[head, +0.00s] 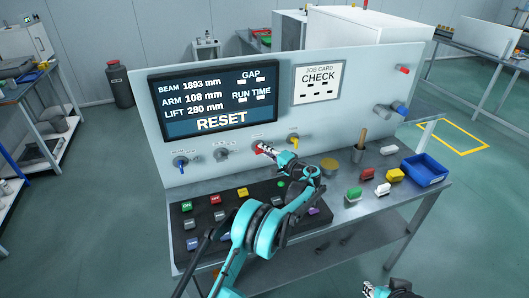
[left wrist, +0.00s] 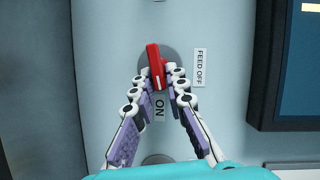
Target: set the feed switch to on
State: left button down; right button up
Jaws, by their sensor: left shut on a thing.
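The feed switch is a red lever handle (left wrist: 154,62) on a round grey base on the upright panel. In the left wrist view a FEED OFF label (left wrist: 200,67) is to its right and an ON label (left wrist: 159,107) is below it. The handle runs nearly up and down there, its lower end with a white mark towards ON. My left gripper (left wrist: 160,82) is shut on this lower end, its fingers on either side. In the head view the left gripper (head: 272,152) is at the red handle (head: 262,148). My right gripper (head: 375,290) is low at the bottom edge, away from the panel.
A blue-handled valve (head: 181,162), a grey one (head: 222,153) and a yellow one (head: 293,139) are on the panel beside the switch. A black button board (head: 240,222) lies below. A blue bin (head: 425,170) and several coloured blocks are on the right of the bench. The display reads RESET.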

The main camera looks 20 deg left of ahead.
pick_arm(q)
jog(key=shift+f+m+y+b, duration=0.25)
jog(key=shift+m+y+b, duration=0.15)
jog(key=shift+m, duration=0.6)
jog(key=c, duration=1.6)
grip_release()
jog(key=v, duration=1.2)
jog(key=shift+f, duration=0.15)
